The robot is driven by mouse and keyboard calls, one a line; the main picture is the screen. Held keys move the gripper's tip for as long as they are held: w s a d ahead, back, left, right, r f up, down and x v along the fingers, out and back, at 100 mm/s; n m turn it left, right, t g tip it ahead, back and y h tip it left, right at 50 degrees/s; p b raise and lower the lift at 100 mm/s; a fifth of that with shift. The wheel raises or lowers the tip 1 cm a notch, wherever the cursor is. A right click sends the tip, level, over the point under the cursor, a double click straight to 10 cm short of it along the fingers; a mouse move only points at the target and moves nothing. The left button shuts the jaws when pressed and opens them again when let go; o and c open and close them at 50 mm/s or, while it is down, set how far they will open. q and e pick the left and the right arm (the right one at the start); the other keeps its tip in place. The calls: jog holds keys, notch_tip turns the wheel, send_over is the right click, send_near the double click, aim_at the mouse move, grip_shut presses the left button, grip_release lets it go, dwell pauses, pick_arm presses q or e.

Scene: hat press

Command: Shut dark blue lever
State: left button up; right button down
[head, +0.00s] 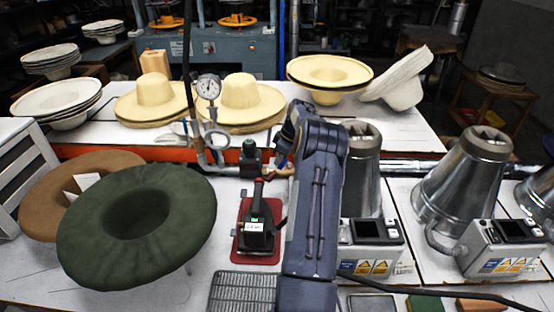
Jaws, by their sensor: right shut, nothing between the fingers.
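My right arm rises through the middle of the head view and bends at the top. Its gripper (274,169) is small and partly hidden by the arm; it points down and left, shut and empty. Just left of it, a small dark valve part (249,157) stands by the pipe below a round pressure gauge (208,87). I cannot make out for certain which part is the dark blue lever, or its angle. I cannot tell whether the gripper touches the valve part. My left gripper is not in view.
A dark iron (258,225) stands on a red pad below the gripper. A green hat (136,222) and a brown hat (45,200) lie at left. Metal cones (466,180) and control boxes (371,236) stand at right. Straw hats (157,97) lie on the back table.

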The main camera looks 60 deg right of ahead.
jog(key=s+n, duration=0.1)
jog(key=n, duration=0.1)
jog(key=shift+s+d+n+y, duration=0.1)
jog(key=shift+s+n+y, duration=0.2)
jog(key=shift+s+y, duration=0.1)
jog(key=shift+s+b, duration=0.25)
jog(key=shift+b, duration=0.1)
jog(key=shift+s+d, duration=0.1)
jog(key=shift+w+d+r+p, duration=0.1)
jog(key=shift+w+p, duration=0.25)
jog(key=shift+p, duration=0.05)
jog(key=shift+w+d+p, duration=0.15)
jog(key=shift+w+p, duration=0.25)
jog(key=shift+w, duration=0.05)
jog(key=b+v, duration=0.1)
jog(key=v, duration=0.6)
jog(key=shift+r, duration=0.3)
